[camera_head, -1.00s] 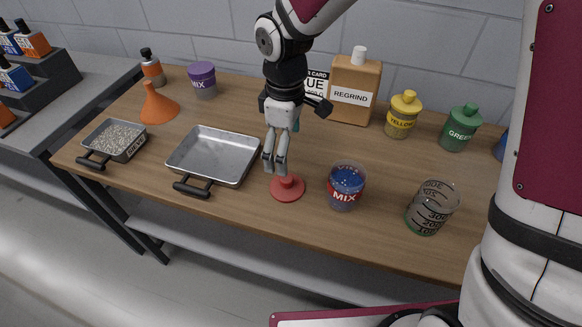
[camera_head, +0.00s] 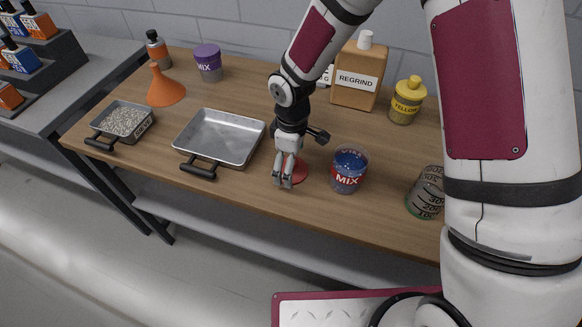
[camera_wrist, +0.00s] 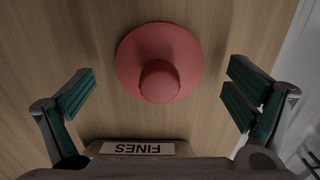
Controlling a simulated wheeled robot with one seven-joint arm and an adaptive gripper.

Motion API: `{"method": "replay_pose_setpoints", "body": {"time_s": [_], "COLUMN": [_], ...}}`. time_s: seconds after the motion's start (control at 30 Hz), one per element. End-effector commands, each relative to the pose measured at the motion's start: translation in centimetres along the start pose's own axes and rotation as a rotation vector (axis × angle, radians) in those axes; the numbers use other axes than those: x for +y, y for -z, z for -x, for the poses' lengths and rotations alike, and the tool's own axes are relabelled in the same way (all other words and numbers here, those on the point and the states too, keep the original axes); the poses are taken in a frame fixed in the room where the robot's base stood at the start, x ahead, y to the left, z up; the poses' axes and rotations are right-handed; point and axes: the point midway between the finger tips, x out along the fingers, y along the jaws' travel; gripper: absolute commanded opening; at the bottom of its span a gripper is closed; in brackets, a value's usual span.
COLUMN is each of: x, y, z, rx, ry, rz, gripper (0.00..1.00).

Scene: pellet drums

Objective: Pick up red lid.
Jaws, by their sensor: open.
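The red lid (camera_wrist: 135,55) is a round disc with a knob on top. It lies on the wooden table, knob up, near the front edge. In the head view the red lid (camera_head: 300,172) is partly hidden behind my gripper (camera_head: 283,180). My gripper also shows in the wrist view (camera_wrist: 160,100), with its green-padded fingers wide apart. The lid lies between and ahead of the fingers, with clear gaps on both sides. Nothing is held.
A jar of blue pellets labelled MIX (camera_head: 348,170) stands close right of the lid. A metal tray (camera_head: 262,128) is close left. A label reading FINES (camera_wrist: 138,149) shows at the wrist view's bottom. A marked clear beaker (camera_head: 425,193) stands further right.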

Motion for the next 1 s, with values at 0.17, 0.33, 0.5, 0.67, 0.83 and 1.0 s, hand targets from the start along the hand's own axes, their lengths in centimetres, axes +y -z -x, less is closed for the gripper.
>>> {"method": "replay_pose_setpoints", "body": {"time_s": [0.17,0.33,0.5,0.67,0.83,1.0], "x": [0.03,0.04,0.03,0.01,-0.01,-0.02], "y": [0.02,0.01,0.01,-0.01,-0.04,-0.07], "z": [-0.57,-0.55,-0.54,-0.59,-0.65,-0.63], "rx": [0.001,0.001,0.001,0.000,-0.001,-0.001], "ry": [-0.001,-0.001,-0.001,0.000,0.001,0.002], "rz": [0.001,0.000,0.000,0.000,0.000,0.000], "gripper": [0.98,0.91,0.52,0.44,0.43,0.43]}}
